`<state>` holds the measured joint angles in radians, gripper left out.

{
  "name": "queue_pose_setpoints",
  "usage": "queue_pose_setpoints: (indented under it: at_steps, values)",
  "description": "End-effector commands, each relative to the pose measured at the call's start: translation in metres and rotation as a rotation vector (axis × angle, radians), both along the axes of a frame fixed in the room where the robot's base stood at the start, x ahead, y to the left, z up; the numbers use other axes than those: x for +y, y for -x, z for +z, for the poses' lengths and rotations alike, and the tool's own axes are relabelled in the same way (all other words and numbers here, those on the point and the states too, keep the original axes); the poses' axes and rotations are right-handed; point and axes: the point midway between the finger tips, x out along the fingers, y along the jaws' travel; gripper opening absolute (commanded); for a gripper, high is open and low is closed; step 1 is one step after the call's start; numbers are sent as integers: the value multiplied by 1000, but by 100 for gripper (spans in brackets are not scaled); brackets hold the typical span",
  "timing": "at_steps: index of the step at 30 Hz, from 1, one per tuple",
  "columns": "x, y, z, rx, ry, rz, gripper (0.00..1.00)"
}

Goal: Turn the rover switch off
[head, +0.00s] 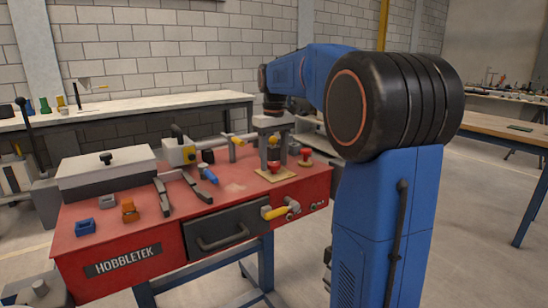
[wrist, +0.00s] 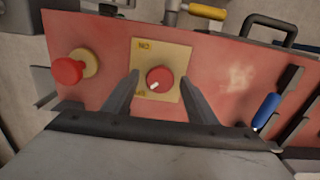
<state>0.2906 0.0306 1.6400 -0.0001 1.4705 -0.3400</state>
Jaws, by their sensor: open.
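The rover switch is a red round knob (wrist: 159,79) on a square tan plate (wrist: 175,53) set on the red panel. Lettering shows at the plate's upper and lower left in the wrist view, too small to read surely. A pale mark on the knob sits at its lower left. My gripper (wrist: 160,84) is open, with one dark finger on each side of the knob and a gap to it on both sides. In the head view my gripper (head: 272,155) points down over the tan plate (head: 268,178); the fingers partly hide the knob.
A red mushroom button (wrist: 67,71) stands beside the plate, close to one finger. A blue-handled tool (head: 208,174), dark levers (head: 163,197) and a grey lidded box (head: 107,172) occupy the red bench. A yellow handle (head: 275,212) sticks out in front.

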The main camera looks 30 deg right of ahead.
Motion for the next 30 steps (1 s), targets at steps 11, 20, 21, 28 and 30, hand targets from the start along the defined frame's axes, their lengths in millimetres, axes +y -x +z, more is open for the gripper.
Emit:
queue_pose_setpoints:
  at_steps: [11,20,21,28,30]
  values:
    - [0,-1,43,-2,1,0,52]
    - [0,-1,103,-3,1,0,52]
    - [0,-1,111,-3,1,0,52]
    - [0,-1,151,-2,1,0,52]
    - [0,-1,160,-2,1,0,52]
